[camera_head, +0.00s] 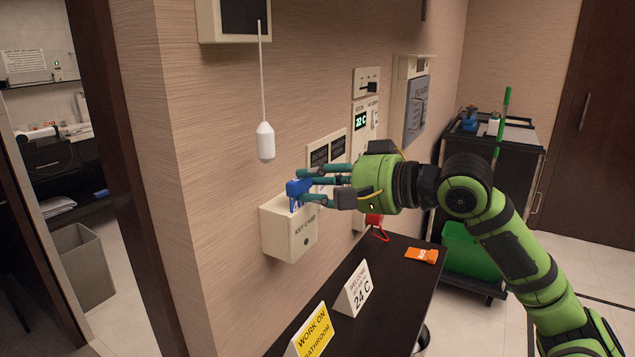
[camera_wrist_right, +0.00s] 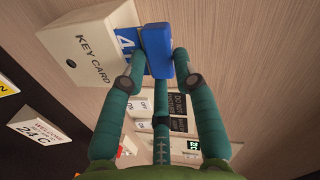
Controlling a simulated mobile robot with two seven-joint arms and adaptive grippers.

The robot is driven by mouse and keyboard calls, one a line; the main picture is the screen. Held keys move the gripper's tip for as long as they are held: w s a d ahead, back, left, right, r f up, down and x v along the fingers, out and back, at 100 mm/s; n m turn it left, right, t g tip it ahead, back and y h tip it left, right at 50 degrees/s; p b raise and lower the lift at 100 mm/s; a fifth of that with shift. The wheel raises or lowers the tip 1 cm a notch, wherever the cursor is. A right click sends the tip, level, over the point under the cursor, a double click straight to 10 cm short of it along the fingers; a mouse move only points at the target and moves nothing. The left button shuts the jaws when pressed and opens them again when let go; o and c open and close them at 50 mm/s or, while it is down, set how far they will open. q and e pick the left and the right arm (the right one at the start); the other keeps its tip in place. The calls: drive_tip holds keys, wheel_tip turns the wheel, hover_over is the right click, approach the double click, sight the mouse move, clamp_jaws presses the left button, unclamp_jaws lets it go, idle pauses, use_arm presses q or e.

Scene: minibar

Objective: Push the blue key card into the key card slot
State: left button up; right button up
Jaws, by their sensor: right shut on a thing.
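The blue key card (camera_head: 296,190) stands at the top of the white key card box (camera_head: 290,232) on the wall. Its lower part seems to be at the slot, but I cannot tell how deep it sits. My right gripper (camera_head: 310,183) comes from the right and is shut on the card's thick blue end. In the right wrist view the card (camera_wrist_right: 157,52) is between the teal fingers, and its flat part with a white mark meets the edge of the key card box (camera_wrist_right: 88,45). The slot itself is hidden. My left gripper is not in view.
A white pull-cord handle (camera_head: 265,141) hangs above the box. Below are a dark shelf (camera_head: 395,290) with a yellow sign (camera_head: 312,334), a white temperature sign (camera_head: 354,289) and an orange tag (camera_head: 421,255). Wall panels and a dark cart (camera_head: 492,165) are behind my right arm.

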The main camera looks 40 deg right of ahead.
drive_tip(key=shift+f+b, duration=0.3)
drive_tip(key=shift+f, duration=0.2)
drive_tip(key=o, duration=0.9)
drive_tip(key=v, duration=1.2)
drive_tip(key=shift+s+r, duration=0.1)
